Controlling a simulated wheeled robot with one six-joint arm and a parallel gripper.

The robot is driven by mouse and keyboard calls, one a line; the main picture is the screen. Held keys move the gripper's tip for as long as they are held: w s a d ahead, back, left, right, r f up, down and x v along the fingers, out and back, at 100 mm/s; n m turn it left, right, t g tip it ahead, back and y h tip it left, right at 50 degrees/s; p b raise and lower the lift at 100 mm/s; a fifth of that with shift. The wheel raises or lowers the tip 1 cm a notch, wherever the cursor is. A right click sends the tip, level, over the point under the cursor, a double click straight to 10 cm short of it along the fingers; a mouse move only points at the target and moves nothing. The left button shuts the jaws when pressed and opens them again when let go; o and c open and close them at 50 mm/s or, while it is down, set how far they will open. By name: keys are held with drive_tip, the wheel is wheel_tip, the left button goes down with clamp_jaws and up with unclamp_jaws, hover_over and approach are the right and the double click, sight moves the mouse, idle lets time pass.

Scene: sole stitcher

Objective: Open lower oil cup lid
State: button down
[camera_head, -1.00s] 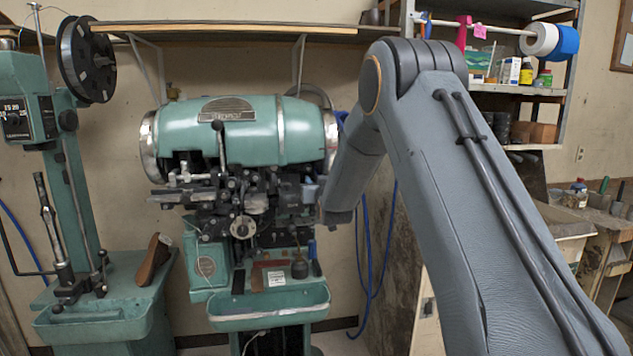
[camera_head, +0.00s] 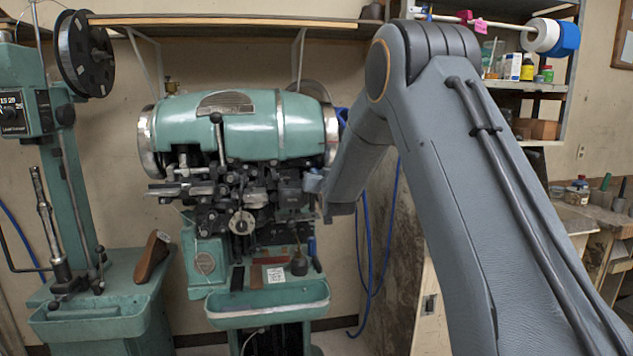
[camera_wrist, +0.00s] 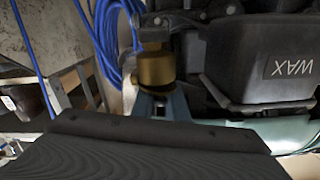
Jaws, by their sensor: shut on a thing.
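A brass-coloured cylinder (camera_wrist: 157,67), which looks like the lower oil cup with its lid, stands in the upper middle of the wrist view. The blue-grey fingers of my gripper (camera_wrist: 165,101) reach up to its near side and are shut on it. Which part of it they hold, lid or body, is not clear. In the head view my gripper (camera_head: 313,183) is at the right side of the green stitching machine (camera_head: 240,128). The cup cannot be made out there.
A black housing marked WAX (camera_wrist: 262,55) is close on the right in the wrist view. Blue hoses (camera_wrist: 112,35) hang at its left. A green tray (camera_head: 268,311) juts out below the machine. A shelf (camera_head: 518,86) stands behind my arm.

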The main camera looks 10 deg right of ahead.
drive_tip(key=m+b, duration=0.1)
drive_tip(key=m, duration=0.1)
drive_tip(key=d+m+b, duration=0.1)
drive_tip(key=b, duration=0.1)
drive_tip(key=shift+r+m, duration=0.2)
drive_tip(key=shift+m, duration=0.2)
drive_tip(key=shift+d+m+b, duration=0.55)
drive_tip(key=shift+m+b, duration=0.35)
drive_tip(key=shift+m, duration=0.95)
drive_tip(key=shift+d+m+b, duration=0.6)
drive_tip(key=shift+m+b, duration=0.35)
drive_tip(key=shift+m, duration=0.95)
drive_tip(key=shift+d+m+b, duration=0.55)
drive_tip(key=shift+m+b, duration=0.35)
drive_tip(key=shift+m, duration=0.95)
